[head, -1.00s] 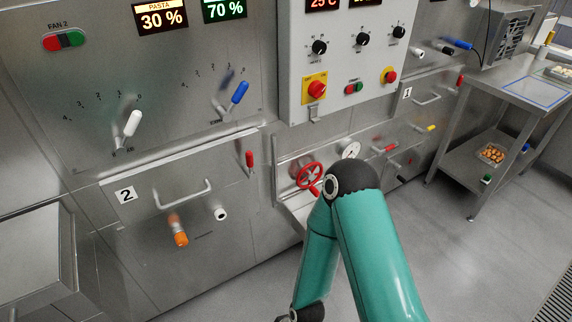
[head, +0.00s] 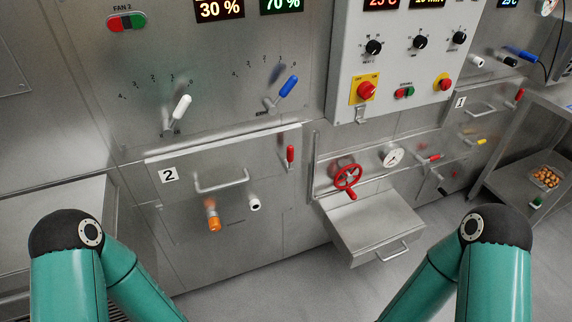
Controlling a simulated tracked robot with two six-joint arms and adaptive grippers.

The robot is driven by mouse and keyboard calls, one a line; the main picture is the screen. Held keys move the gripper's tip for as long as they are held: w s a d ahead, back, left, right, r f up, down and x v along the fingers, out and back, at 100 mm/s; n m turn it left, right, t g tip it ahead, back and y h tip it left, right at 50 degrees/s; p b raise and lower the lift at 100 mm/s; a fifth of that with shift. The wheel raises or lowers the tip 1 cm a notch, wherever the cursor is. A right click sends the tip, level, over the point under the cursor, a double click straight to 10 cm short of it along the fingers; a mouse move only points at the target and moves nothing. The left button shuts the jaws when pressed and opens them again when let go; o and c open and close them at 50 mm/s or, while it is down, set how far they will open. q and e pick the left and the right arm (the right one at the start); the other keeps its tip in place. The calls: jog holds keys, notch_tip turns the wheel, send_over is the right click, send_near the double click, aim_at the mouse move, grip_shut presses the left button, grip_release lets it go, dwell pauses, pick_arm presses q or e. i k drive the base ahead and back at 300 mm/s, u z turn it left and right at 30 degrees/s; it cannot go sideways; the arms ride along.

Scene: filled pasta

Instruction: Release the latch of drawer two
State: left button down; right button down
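Drawer two (head: 270,170) is a steel front low on the machine, marked with a "2" label (head: 168,175) and fitted with a bar handle (head: 221,182). Its front looks flush with the machine. A red-handled lever (head: 290,155) stands upright at its upper right corner; it looks like the latch. Below the handle are an orange knob (head: 214,221) and a white-ended knob (head: 255,204). My two teal arms show at the lower left and lower right, bent at the elbow. Both grippers are out of the picture.
A red handwheel (head: 348,177) and a gauge (head: 393,156) are right of drawer two, above a protruding steel tray (head: 375,222) with a handle. White (head: 181,106) and blue (head: 288,87) levers are above the drawer. A control box (head: 405,55) juts out at upper right. The floor ahead is clear.

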aim_at(288, 157)
jog(key=k, duration=0.65)
jog(key=z, duration=0.45)
jog(key=i, duration=1.45)
jog(key=u, duration=0.55)
